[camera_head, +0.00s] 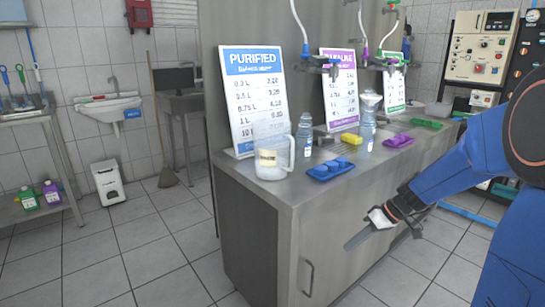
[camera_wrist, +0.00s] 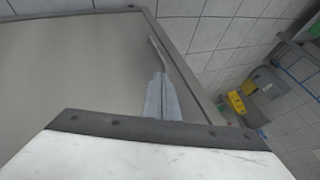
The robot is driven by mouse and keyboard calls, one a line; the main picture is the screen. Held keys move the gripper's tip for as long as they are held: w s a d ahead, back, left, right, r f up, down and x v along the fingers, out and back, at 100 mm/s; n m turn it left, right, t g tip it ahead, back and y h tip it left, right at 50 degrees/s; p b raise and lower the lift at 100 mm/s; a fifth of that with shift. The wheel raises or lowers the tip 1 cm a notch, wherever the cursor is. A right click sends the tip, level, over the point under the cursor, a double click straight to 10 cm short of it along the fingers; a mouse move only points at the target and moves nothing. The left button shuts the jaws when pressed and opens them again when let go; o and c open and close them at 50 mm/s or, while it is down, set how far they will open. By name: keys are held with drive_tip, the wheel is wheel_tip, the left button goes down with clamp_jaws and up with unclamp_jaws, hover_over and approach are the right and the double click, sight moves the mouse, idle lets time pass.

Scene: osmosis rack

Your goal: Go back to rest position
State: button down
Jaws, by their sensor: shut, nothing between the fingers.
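My gripper (camera_head: 352,242) is at the lower right in the head view, low in front of the steel counter's (camera_head: 260,205) front face and below its top edge. Its grey fingers are together and empty, pointing left and down. In the wrist view the closed fingers (camera_wrist: 160,85) stand out beyond the white gripper body, with a grey cabinet panel behind them. My blue arm reaches in from the right edge of the head view.
The counter holds a clear jug (camera_head: 272,158), bottles, a blue tray (camera_head: 330,168), a yellow block (camera_head: 351,138) and a purple tray (camera_head: 398,141). A door handle (camera_head: 308,277) projects from the cabinet front. Tiled floor at left is mostly clear, with a white bin (camera_head: 108,182) near the wall.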

drive_tip(key=s+r+m+t+h, duration=0.1)
drive_tip(key=s+r+m+h, duration=0.2)
drive_tip(key=s, duration=1)
drive_tip(key=s+d+r+m+t+h, duration=0.1)
drive_tip(key=s+r+m+t+h, duration=0.1)
drive_tip(key=s, duration=1.2)
wheel_tip(320, 180, up, 4)
drive_tip(key=shift+s+f+m+h, duration=0.1)
drive_tip(key=shift+s+m+h, duration=0.1)
drive_tip(key=shift+m+h, duration=0.6)
